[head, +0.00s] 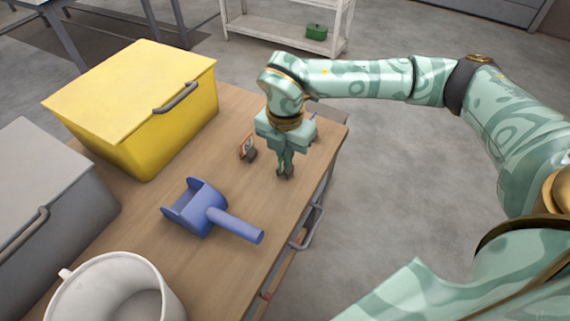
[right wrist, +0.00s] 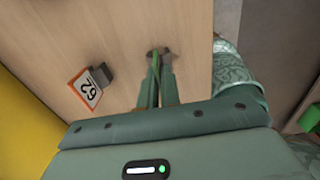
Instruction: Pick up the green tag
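The green tag (right wrist: 156,72) shows in the right wrist view as a thin bright green strip, nearly edge-on, standing in a small dark holder (right wrist: 158,52) on the table. My right gripper (right wrist: 157,78) points down over it, with its two fingers close together on either side of the tag. It looks shut on the tag. In the head view my right gripper (head: 286,165) hides most of the tag, and the dark holder shows below the fingertips at table level. My left gripper is not in view.
An orange-edged tag marked 62 (right wrist: 86,89) stands in its own dark holder close by. A blue scoop (head: 200,207), yellow bin (head: 140,105), grey bin (head: 40,190) and white bucket (head: 115,290) stand on the wooden table (head: 160,240). The table's right edge is near.

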